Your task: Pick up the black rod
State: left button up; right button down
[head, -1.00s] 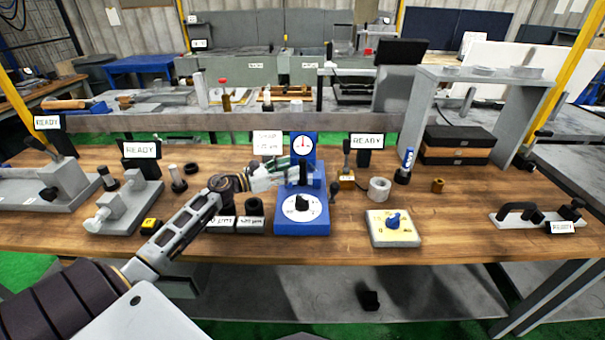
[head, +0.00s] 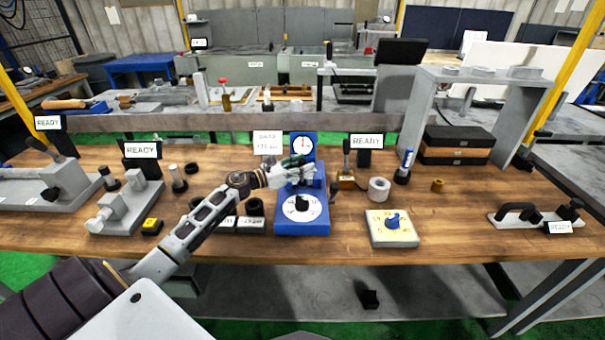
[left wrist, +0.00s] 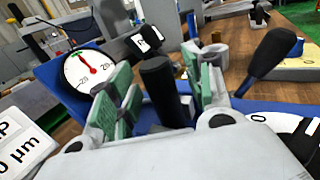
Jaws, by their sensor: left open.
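The black rod (left wrist: 163,92) shows in the left wrist view as a dark cylinder standing at the blue gauge stand, tilted slightly in that picture. My left gripper (left wrist: 158,84) is open, with a green-padded finger on each side of the rod. Gaps show between the rod and the pads, so it is not clamped. In the head view my left gripper (head: 297,168) is over the blue gauge stand (head: 288,222), in front of its round dial (head: 302,145); I cannot make out the rod there. My right gripper is in neither view.
A black-knobbed lever (left wrist: 268,60) stands just right of the fingers. A white ring (head: 379,189) and a yellow-faced dial block (head: 393,229) lie to the right. Grey fixtures (head: 125,206) stand to the left.

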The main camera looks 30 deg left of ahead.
pick_arm(q)
jog(key=shift+c, duration=0.2)
grip_shut()
dwell(0.3)
jog(key=shift+r, duration=0.15)
